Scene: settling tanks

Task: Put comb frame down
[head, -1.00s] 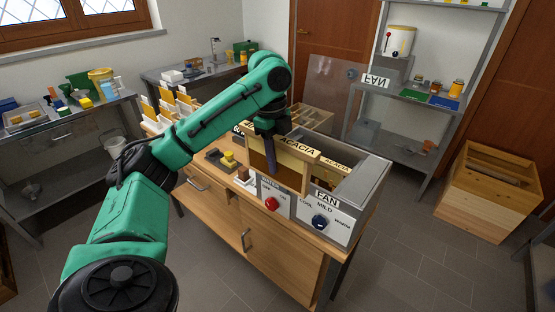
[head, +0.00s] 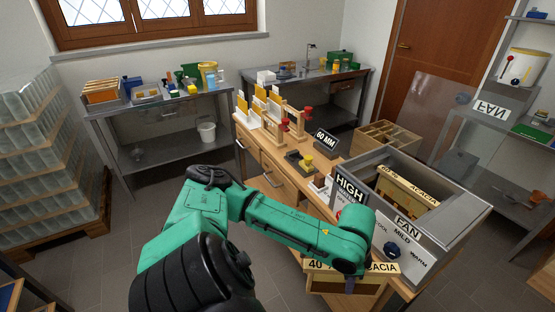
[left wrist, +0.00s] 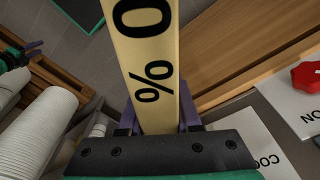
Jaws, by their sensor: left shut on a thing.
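My left gripper (head: 350,282) is shut on a comb frame whose pale top bar (head: 378,267) reads "40 %" and "ACACIA". It holds the frame at the near edge of the wooden bench (head: 285,183), outside the grey fan box (head: 455,222). My wrist hides the middle of the bar, and the frame's lower part is cut off. In the left wrist view the bar (left wrist: 150,50) runs between the fingers (left wrist: 155,120). Another comb frame (head: 405,190), marked "ACACIA", sits inside the fan box.
A compartmented wooden crate (head: 386,138) and a "60 MM" sign (head: 326,142) stand behind the fan box. Racks with upright yellow and white pieces (head: 262,112) fill the bench's far end. A pallet of stacked jars (head: 50,160) is at left. Floor between is clear.

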